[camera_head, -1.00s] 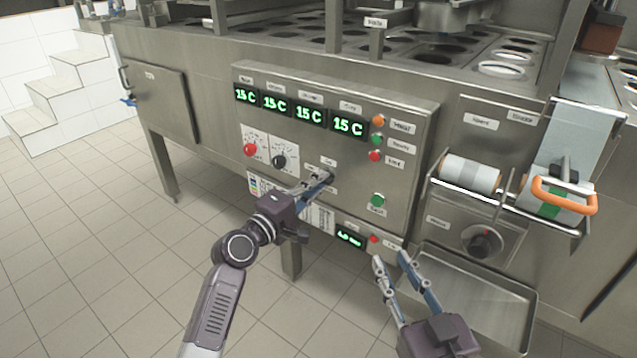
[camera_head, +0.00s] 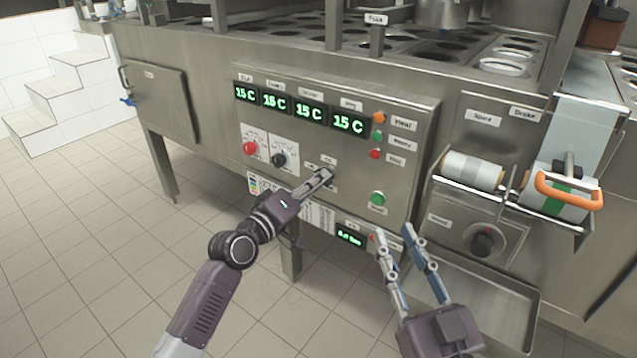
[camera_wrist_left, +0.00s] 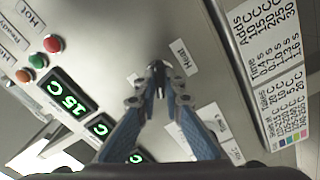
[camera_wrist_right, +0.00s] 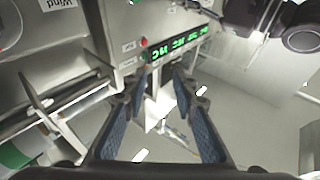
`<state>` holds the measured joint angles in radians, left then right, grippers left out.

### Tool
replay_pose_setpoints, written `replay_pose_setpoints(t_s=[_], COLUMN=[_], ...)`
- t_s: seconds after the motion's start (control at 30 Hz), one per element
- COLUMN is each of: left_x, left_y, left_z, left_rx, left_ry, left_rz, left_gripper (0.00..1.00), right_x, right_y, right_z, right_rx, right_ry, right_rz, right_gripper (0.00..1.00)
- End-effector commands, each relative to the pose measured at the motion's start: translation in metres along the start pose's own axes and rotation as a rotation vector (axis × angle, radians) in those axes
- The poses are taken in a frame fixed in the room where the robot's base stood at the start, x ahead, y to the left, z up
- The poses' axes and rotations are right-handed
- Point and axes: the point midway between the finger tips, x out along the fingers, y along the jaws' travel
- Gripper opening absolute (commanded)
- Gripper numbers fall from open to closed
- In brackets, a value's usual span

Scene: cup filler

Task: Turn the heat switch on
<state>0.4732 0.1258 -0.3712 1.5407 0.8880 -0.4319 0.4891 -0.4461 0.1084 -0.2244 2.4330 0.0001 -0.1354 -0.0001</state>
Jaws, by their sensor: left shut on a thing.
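The heat switch (camera_wrist_left: 158,78) is a small dark knob on the steel control panel (camera_head: 225,125), beside a label reading "Heat" (camera_wrist_left: 180,56) in the left wrist view. My left gripper (camera_head: 326,174) is at it, shut on the switch, and its fingertips hide most of it. The switch's exact setting cannot be told. My right gripper (camera_head: 397,234) is open and empty in front of the panel's lower right; its spread fingers also show in the right wrist view (camera_wrist_right: 157,84).
Green displays (camera_head: 309,115) across the panel read about 15 C. A red knob (camera_head: 250,148), a black knob (camera_head: 279,159) and a green button (camera_head: 378,198) are nearby. A film roller with an orange handle (camera_head: 568,190) and a metal tray (camera_head: 485,290) stand at the right.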

Motion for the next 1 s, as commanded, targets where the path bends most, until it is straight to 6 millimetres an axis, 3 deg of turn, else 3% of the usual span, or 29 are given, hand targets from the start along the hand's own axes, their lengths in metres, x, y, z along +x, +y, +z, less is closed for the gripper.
replay_pose_setpoints(t_s=[0.23, 0.47, 0.67, 1.0], left_x=[0.000, 0.000, -0.001, 0.000], left_y=[-0.002, -0.002, -0.002, -0.002], left_z=[0.001, 0.001, 0.001, 0.001], left_rx=[0.239, 0.458, 0.645, 0.903], left_ry=[-0.005, -0.005, -0.006, -0.007], left_rz=[-0.004, -0.004, -0.004, -0.003], left_gripper=[0.00, 0.00, 0.00, 0.00], right_x=[0.000, 0.001, -0.002, -0.018], right_y=[-0.001, -0.001, 0.002, 0.009], right_z=[-0.010, -0.006, 0.016, 0.070], right_rx=[0.002, 0.001, -0.002, -0.008], right_ry=[0.048, 0.022, -0.083, -0.343], right_rz=[-0.003, -0.001, 0.004, 0.019], right_gripper=[0.26, 0.26, 0.26, 0.26])
